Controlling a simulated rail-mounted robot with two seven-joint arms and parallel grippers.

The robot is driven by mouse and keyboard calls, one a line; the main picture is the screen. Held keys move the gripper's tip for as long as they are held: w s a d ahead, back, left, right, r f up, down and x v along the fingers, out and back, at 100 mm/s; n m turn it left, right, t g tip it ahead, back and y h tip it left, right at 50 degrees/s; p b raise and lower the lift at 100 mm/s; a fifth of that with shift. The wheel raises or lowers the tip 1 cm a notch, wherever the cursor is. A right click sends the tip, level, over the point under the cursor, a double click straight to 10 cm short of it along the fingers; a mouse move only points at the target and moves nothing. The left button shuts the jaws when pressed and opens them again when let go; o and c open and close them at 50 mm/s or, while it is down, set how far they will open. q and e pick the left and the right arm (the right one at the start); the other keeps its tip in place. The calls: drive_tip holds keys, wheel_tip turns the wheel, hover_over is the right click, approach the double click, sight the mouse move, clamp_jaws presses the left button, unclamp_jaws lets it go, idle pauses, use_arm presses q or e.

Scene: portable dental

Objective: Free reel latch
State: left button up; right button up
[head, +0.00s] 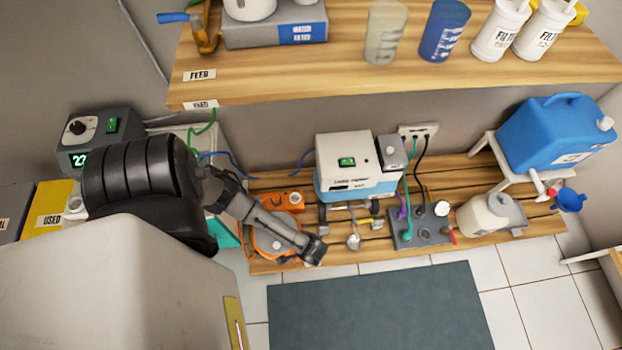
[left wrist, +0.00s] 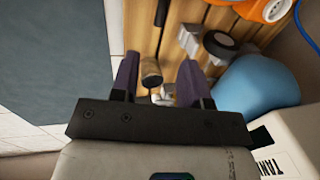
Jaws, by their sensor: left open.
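An orange hose reel (head: 265,243) sits on the slatted wooden bench, partly hidden behind my left arm. An orange unit (head: 292,200) with a round knob stands just behind it. My left gripper (head: 315,250) is over the reel's right side in the head view. In the left wrist view the gripper (left wrist: 158,68) is open, its two dark fingers apart, with a short metal-and-tan cylinder (left wrist: 151,72) showing between them; I cannot tell how far below it lies. Orange parts (left wrist: 262,8) show at the top right there. I cannot pick out the reel's latch. My right gripper is not in view.
A white-and-blue unit (head: 355,155) stands behind the bench fittings. Metal fittings (head: 354,241) and a grey valve block (head: 422,232) lie right of my gripper. A wooden shelf (head: 350,80) overhangs the back. A dark mat (head: 380,310) covers clear floor in front.

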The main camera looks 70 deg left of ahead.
use_arm(q)
drive_tip(key=f+b, duration=0.2)
drive_tip(key=f, duration=0.1)
drive_tip(key=a+f+b, duration=0.1)
drive_tip(key=f+b, duration=0.2)
drive_tip(key=f, duration=0.1)
drive_tip(key=a+f+b, duration=0.1)
drive_tip(key=f+b, duration=0.1)
drive_tip(key=f, duration=0.2)
drive_tip(key=shift+w+b, duration=0.35)
drive_tip(key=shift+s+a+f, duration=0.15)
drive_tip(key=shift+f, duration=0.2)
drive_tip(key=shift+c, duration=0.6)
clamp_jaws()
